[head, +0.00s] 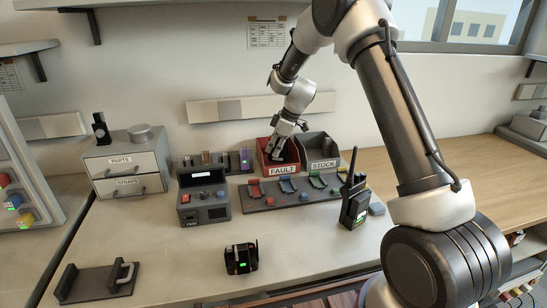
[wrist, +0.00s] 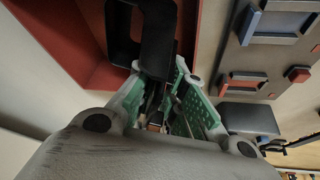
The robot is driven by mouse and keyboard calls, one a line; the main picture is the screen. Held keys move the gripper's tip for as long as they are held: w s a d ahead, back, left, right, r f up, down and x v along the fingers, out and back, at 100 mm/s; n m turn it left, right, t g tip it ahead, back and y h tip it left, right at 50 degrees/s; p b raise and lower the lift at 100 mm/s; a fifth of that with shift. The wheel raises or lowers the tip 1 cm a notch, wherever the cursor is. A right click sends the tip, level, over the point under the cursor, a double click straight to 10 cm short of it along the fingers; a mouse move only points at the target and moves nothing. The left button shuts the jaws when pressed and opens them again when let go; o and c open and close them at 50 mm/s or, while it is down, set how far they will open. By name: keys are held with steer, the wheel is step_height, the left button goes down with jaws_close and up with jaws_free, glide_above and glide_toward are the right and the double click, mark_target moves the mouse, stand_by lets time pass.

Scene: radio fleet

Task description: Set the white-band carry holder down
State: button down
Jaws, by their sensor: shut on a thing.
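My gripper (head: 287,130) is at the red FAULT bin (head: 277,170), reaching down over its opening. In the wrist view my gripper (wrist: 165,105) has its green-padded fingers closed on the carry holder (wrist: 157,40), a black piece with a loop shape. The holder sits over or within the red bin (wrist: 75,45); I cannot tell whether it touches the floor of the bin. Its white band does not show clearly, and the fingers hide its lower part. In the head view the holder is too small and dark to make out.
The grey STOCK bin (head: 322,165) stands directly right of the red bin. A rack with coloured clips (head: 290,190) lies in front. A radio (head: 354,203) stands at right, a tester box (head: 203,198) at left, and a black device (head: 241,258) in front.

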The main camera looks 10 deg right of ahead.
steer(key=shift+f, duration=1.65)
steer(key=shift+f, duration=0.15)
steer(key=c, duration=1.7)
jaws_free()
steer(key=shift+c, duration=0.2)
